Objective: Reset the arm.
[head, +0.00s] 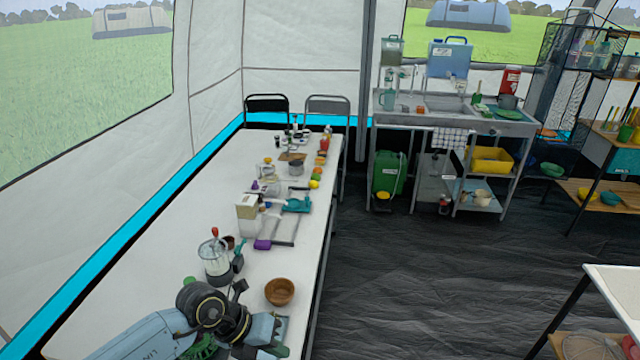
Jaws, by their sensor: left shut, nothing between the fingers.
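My left arm comes in from the bottom left over the near end of the long white table (150,250). My left gripper (272,338) is at the arm's end, low in the head view near the table's right edge. It is shut and empty. A brown wooden bowl (280,291) stands just beyond it, apart from it. A green thing is partly hidden by the arm. My right gripper is not in view.
The table's left side is bare. A sink bench (455,115) stands at the back, another table (615,285) at right. Dark floor between is clear.

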